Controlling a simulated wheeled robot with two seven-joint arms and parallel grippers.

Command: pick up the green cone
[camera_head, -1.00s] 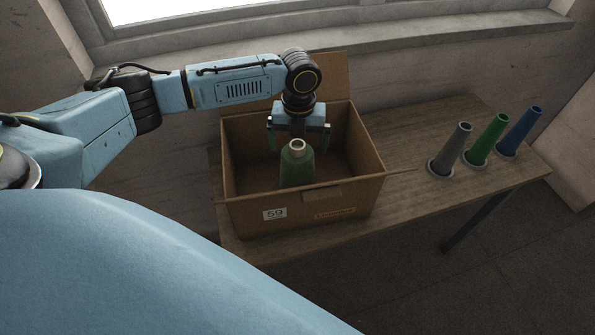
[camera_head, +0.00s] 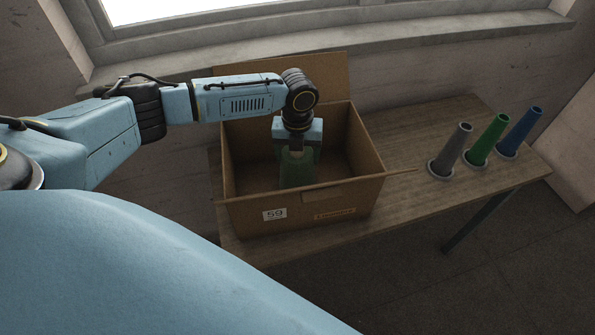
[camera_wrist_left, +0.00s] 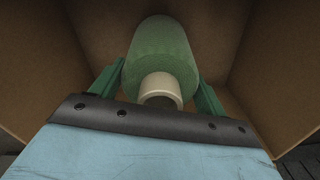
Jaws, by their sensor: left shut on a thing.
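The green cone (camera_head: 296,172) stands in the open cardboard box (camera_head: 257,205), with its pale tube end up. My left gripper (camera_head: 298,155) reaches down into the box and is shut on the upper part of the cone, which it partly hides. In the left wrist view the green cone (camera_wrist_left: 160,55) and its cream tube end lie between the two green fingers of my left gripper (camera_wrist_left: 162,90). My right gripper is not in view.
The box stands on a wooden table (camera_head: 410,200) below a window. To its right stand a grey holder (camera_head: 452,150), a green holder (camera_head: 488,138) and a blue holder (camera_head: 521,131). The box walls surround my gripper closely.

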